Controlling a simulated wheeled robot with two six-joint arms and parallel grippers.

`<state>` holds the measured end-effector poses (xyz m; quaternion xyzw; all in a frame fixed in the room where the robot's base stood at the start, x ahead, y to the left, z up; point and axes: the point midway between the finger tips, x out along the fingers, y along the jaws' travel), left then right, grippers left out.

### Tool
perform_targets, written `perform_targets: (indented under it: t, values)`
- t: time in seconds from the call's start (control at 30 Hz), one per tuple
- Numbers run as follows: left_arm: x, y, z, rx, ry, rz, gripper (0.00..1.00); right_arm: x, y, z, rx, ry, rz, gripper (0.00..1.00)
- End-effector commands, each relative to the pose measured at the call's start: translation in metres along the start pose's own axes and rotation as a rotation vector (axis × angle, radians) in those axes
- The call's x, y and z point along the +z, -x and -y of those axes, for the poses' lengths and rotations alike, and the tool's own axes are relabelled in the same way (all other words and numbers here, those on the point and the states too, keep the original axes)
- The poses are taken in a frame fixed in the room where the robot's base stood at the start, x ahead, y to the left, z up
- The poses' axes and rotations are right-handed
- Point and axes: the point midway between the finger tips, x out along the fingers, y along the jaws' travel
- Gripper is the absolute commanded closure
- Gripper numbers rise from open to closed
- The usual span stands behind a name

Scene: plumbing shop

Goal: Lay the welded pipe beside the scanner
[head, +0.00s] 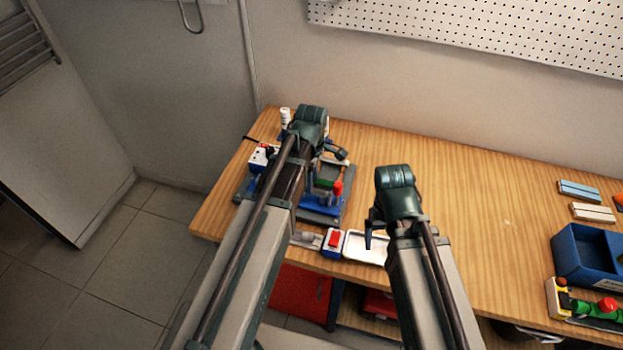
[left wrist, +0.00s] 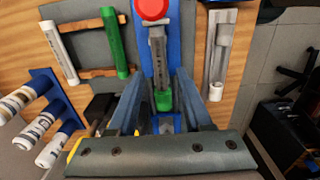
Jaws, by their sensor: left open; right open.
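In the left wrist view, a blue clamp fixture (left wrist: 178,50) with a red knob (left wrist: 152,9) lies ahead of my left gripper (left wrist: 163,82). A narrow grey piece (left wrist: 158,60) with a green end (left wrist: 163,100) lies along it, between the open fingers and apart from them; I cannot tell whether this is the welded pipe. A green pipe (left wrist: 113,42) lies on a wooden rack to the left. In the head view, my left gripper (head: 338,156) is over the fixture (head: 320,205), and my open right gripper (head: 371,228) is empty. I cannot identify the scanner for sure.
A grey object (left wrist: 220,50) lies at the table's front edge. White bottles (left wrist: 38,120) stand left. A blue bin (head: 583,254) is far right; the table between is clear.

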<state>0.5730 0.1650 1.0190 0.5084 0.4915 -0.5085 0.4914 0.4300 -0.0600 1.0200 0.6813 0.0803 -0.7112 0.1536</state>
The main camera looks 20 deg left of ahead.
Motion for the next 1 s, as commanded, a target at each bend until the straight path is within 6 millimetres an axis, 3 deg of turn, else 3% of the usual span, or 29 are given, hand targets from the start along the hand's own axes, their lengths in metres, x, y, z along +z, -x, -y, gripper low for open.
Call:
perform_targets:
  t: [0.4, 0.8, 1.0]
  values:
    - [0.000, -0.033, 0.000, 0.000, 0.000, 0.000, 0.50, -0.002, -0.033, 0.003, 0.000, -0.002, 0.000, 0.13]
    - [0.000, -0.035, 0.000, 0.000, 0.000, 0.000, 0.50, -0.002, -0.035, 0.003, 0.000, -0.002, 0.000, 0.13]
    - [0.000, -0.035, 0.000, 0.000, 0.000, 0.000, 0.84, -0.002, -0.035, 0.003, 0.000, -0.002, 0.000, 0.13]
